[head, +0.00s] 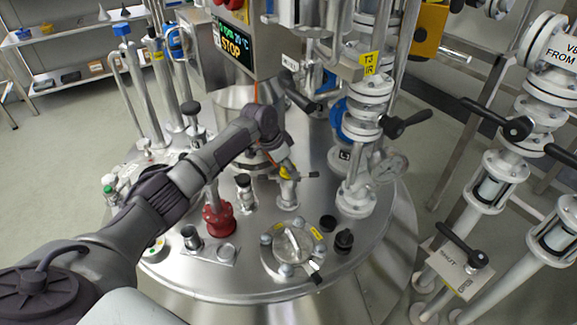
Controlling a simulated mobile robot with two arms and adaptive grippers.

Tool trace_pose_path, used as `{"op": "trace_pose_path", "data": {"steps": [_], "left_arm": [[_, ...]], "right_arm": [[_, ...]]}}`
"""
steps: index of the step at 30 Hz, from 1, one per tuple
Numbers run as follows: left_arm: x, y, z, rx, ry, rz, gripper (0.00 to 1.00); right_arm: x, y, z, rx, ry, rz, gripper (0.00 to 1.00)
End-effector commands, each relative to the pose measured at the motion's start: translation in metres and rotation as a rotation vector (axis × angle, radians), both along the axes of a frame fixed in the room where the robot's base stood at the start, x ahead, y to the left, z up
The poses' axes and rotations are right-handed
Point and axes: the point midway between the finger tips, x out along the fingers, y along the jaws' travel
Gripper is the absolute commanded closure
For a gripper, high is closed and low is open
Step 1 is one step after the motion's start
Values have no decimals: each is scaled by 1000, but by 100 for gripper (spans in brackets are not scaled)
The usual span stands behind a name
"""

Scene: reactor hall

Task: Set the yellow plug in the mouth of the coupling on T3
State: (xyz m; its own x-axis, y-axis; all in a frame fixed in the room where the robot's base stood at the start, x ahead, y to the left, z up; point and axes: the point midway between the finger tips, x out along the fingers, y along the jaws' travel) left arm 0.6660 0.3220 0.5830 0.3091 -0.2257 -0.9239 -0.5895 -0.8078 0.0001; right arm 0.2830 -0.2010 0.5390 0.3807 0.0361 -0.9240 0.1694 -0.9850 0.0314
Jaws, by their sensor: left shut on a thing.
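My left gripper (284,162) reaches in from the left over the steel vessel lid. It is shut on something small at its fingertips. Yellow shows there, likely the yellow plug (290,174), but the fingers and the small size hide its shape. Directly below stands a short metal fitting (288,194) on the lid, probably the coupling. I cannot tell whether the plug touches its mouth or sits in it. A yellow T3 tag (369,63) hangs on the pipework behind, to the right. My right gripper is not in view.
A flanged valve column (357,190) with a black lever stands close on the right. A red fitting (218,219) and a round hatch (293,245) are nearer on the lid. A control panel (235,42) reading STOP hangs behind. Black knobs (344,240) stand at the lid's right front.

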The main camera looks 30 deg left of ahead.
Motion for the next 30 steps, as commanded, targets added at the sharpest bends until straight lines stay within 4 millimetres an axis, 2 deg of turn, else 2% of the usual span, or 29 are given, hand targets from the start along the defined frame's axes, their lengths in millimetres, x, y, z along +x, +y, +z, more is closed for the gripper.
{"op": "trace_pose_path", "data": {"steps": [20, 21, 25, 30], "left_arm": [[0, 0, 0, 0, 0, 0, 80], [0, 0, 0, 0, 0, 0, 40], [0, 0, 0, 0, 0, 0, 18], [0, 0, 0, 0, 0, 0, 17]], "right_arm": [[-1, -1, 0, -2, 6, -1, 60], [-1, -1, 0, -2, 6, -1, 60], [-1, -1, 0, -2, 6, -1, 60], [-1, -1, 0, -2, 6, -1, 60]]}}
